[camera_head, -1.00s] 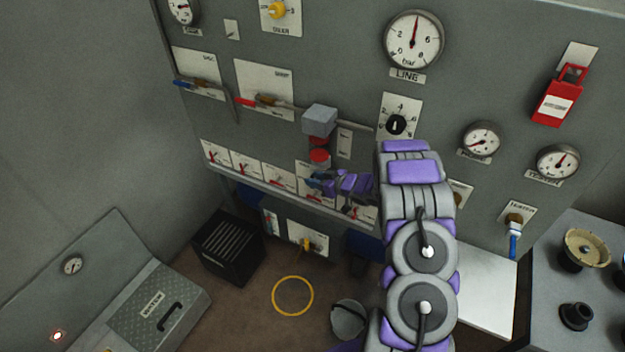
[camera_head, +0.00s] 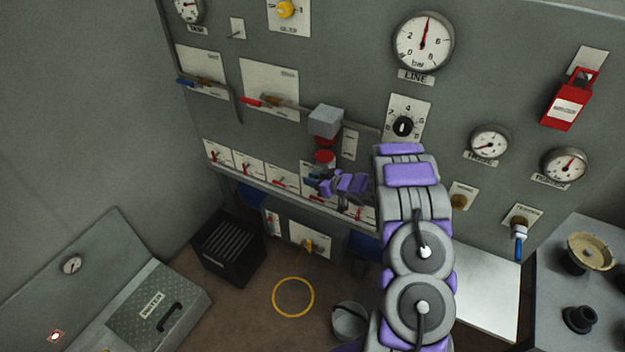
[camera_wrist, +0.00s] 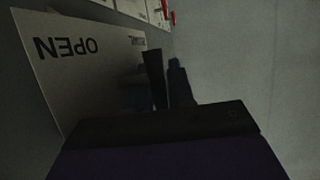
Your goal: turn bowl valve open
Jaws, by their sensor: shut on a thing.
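The bowl valve's pale plate (camera_wrist: 70,60) fills the left of the wrist view, with OPEN printed upside down. In the head view the plate (camera_head: 308,171) is low on the panel, below a red cylinder, and partly hidden by my gripper. My gripper (camera_head: 321,185) reaches it from the right and is shut on the blue valve handle. The handle's exact angle is hard to tell, as the jaws and arm cover it. In the wrist view a dark upright piece (camera_wrist: 155,78) stands against the plate, in shadow; I cannot tell whether it is handle or finger.
A grey box (camera_head: 325,121) with a red cylinder (camera_head: 324,157) juts out just above my gripper. Small red-levered plates (camera_head: 248,165) line the panel to the left. A shelf edge runs beneath. A yellow hoop (camera_head: 293,297) and a bucket (camera_head: 349,320) are on the floor.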

